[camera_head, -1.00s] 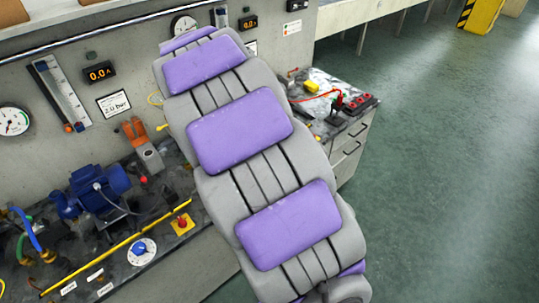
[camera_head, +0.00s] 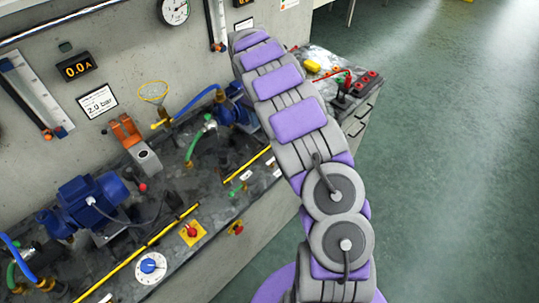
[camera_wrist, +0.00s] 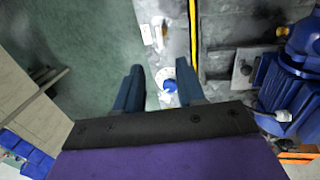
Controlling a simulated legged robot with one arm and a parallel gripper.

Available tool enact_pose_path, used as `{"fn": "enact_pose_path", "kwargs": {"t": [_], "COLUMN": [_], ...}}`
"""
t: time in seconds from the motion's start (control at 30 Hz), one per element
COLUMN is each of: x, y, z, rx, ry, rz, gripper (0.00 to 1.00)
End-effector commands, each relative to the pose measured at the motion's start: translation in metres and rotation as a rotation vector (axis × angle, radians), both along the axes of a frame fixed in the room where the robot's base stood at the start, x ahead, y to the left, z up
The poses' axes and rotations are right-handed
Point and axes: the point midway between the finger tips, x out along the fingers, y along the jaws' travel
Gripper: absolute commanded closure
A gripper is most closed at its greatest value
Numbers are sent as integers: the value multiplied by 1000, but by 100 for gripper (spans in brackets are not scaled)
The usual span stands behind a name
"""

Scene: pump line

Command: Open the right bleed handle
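My gripper (camera_wrist: 160,78) is open and empty in the wrist view, its two dark blue fingers apart. Between and beyond them is a blue knob on a white dial (camera_wrist: 167,80), which it does not touch. In the head view the gripper is hidden behind my arm. A small yellow lever (camera_head: 160,124) stands on the bench by the wall, left of a blue hose. A small green handle (camera_head: 239,188) lies near the front edge, beside the yellow rail. I cannot tell which of these, if either, is the right bleed handle.
A blue pump (camera_head: 92,201) stands on the bench (camera_head: 170,205) at left, another (camera_head: 235,110) further back, partly behind my arm. An orange-topped grey device (camera_head: 135,142) and a red button on yellow (camera_head: 192,233) are between. Green floor (camera_head: 440,170) at right is clear.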

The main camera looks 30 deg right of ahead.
Motion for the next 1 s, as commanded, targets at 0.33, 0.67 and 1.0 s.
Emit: {"fn": "enact_pose_path", "kwargs": {"t": [0.33, 0.67, 1.0], "x": [-11, -24, -31], "y": [-5, -9, -12], "z": [-62, -124, -162], "rx": [0, 0, 0], "ry": [4, 4, 2], "rz": [0, 0, -1], "gripper": [61, 61, 61]}}
